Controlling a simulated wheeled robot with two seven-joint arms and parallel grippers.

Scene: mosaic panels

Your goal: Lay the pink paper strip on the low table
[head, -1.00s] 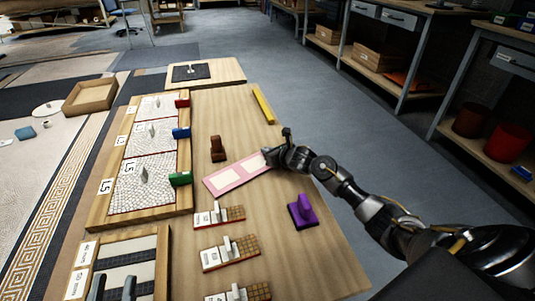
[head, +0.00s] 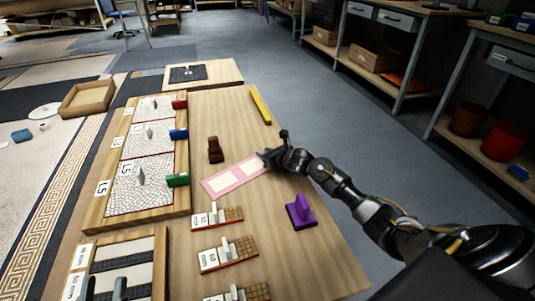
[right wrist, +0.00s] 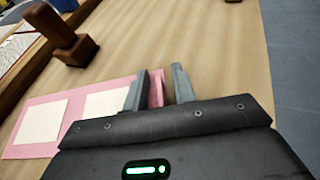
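The pink paper strip (head: 235,177), with pale rectangles on it, lies flat on the long wooden table (head: 285,255). In the right wrist view, the strip (right wrist: 75,96) runs in from the left and its end lies between my right fingers. My right gripper (head: 264,159) is at the strip's right end; its fingers (right wrist: 160,88) stand apart with a gap beside the paper. Two grey fingertips of my left gripper (head: 103,288) show apart at the bottom left, over the striped panel; the rest is out of view.
A brown stamp-like block (head: 214,150) stands just behind the strip. A purple block (head: 300,212) and several small tiled cards (head: 217,217) are nearer. A yellow bar (head: 261,105) lies at the right edge. A framed mosaic panel (head: 88,222) is left. A smaller board with a dark mat (head: 225,80) is beyond.

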